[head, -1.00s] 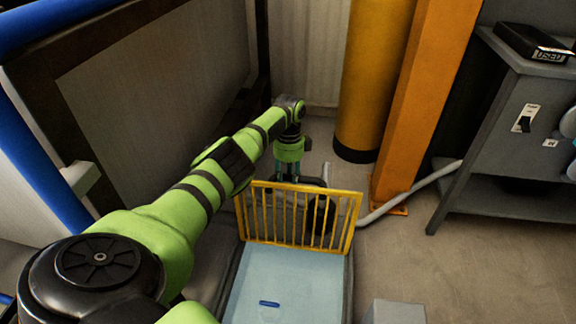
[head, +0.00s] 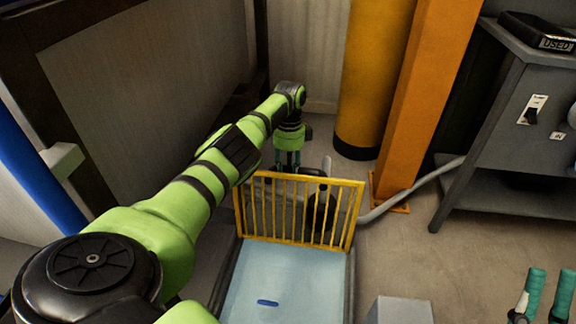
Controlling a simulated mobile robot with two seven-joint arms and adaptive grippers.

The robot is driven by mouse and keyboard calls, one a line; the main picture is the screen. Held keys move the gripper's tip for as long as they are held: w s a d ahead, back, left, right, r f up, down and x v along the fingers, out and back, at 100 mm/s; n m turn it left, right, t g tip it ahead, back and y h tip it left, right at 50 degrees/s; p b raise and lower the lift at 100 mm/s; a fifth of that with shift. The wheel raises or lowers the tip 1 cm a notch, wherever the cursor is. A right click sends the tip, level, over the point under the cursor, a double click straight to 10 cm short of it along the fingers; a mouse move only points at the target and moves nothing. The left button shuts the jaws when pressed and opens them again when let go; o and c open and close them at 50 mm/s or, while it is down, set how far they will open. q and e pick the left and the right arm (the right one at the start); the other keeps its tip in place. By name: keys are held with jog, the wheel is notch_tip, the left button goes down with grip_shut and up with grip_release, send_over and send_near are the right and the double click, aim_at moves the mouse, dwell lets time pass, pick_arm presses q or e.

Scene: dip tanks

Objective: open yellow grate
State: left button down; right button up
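The yellow grate (head: 297,243) stands raised, roughly upright, at the far end of a tank holding pale blue liquid (head: 285,277). A small blue item (head: 268,303) shows in the liquid near the front. My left gripper (head: 287,164) points down just behind the grate's top bar. Its two teal fingers are apart with a gap between them. The fingertips are partly hidden by the grate, so I cannot tell whether they touch it. My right gripper (head: 543,296) is at the lower right, its fingers apart and empty, over the floor.
A yellow cylinder (head: 374,80) and an orange post (head: 421,90) stand behind the tank on the right. A grey pipe (head: 415,188) runs along the floor. A grey cabinet (head: 535,125) is at the right. A grey block (head: 400,310) is beside the tank. Floor at right is mostly clear.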

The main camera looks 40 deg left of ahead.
pick_arm(q)
jog(key=shift+w+a+r, duration=0.3)
jog(key=shift+w+a, duration=0.1)
jog(key=shift+w, duration=0.1)
jog(key=c, duration=1.1)
grip_release()
jog(key=shift+o, duration=1.3)
jog(key=shift+w+f, duration=0.15)
notch_tip(320, 180, up, 12)
jog(key=shift+w+d+f, duration=0.15)
jog(key=shift+w+f, duration=0.05)
